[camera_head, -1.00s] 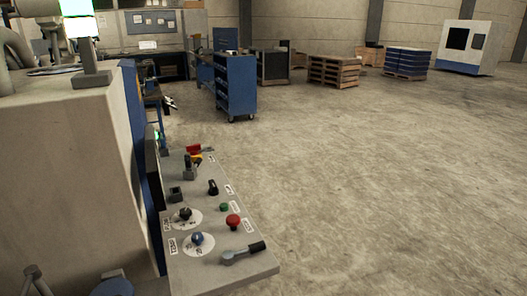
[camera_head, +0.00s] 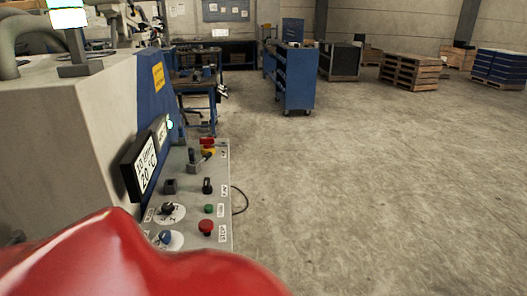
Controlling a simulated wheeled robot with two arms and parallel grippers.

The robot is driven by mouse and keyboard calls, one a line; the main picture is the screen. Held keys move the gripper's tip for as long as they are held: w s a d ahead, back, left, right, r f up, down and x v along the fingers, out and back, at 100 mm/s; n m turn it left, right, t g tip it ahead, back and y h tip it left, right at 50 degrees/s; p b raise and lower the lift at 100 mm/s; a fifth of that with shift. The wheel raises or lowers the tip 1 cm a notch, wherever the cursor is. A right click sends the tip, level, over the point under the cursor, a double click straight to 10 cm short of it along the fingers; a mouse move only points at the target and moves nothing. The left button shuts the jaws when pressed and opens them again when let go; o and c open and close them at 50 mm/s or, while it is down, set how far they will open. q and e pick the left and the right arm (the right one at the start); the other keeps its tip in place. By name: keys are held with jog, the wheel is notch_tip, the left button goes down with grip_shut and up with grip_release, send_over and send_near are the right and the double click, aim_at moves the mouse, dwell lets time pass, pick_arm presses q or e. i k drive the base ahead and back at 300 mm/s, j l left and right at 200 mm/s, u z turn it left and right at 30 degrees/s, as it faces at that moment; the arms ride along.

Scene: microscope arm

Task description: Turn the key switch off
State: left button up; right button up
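A grey control panel (camera_head: 187,217) slopes out from the machine's side, left of centre. I cannot tell for sure which control is the key switch. A black switch with an upright handle (camera_head: 207,186) stands right of a small black square control (camera_head: 170,186). Behind them are a grey lever-like control (camera_head: 194,160) and a red and yellow switch (camera_head: 208,148). Nearer are a green button (camera_head: 208,209), a red mushroom button (camera_head: 206,227), a black knob (camera_head: 168,208) and a blue knob (camera_head: 165,237). Neither gripper is visible.
A glossy red shape (camera_head: 120,260) very close to the camera hides the panel's near end; I cannot tell what it is. A display (camera_head: 144,165) reading 20 °C is on the machine (camera_head: 45,130). Open floor lies right; a blue cabinet (camera_head: 296,80) and pallets (camera_head: 409,73) stand behind.

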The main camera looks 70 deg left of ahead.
aim_at(195, 170)
jog(key=i+l+u, duration=0.1)
jog(key=i, duration=0.3)
jog(key=i+l+u, duration=0.1)
jog(key=i, duration=0.3)
jog(key=i+u, duration=0.15)
jog(key=u, duration=0.25)
jog(key=i+u, duration=0.15)
jog(key=u, duration=0.25)
jog(key=i+l+u, duration=0.1)
jog(key=u, duration=0.3)
jog(key=i+l+u, duration=0.1)
jog(key=u, duration=0.3)
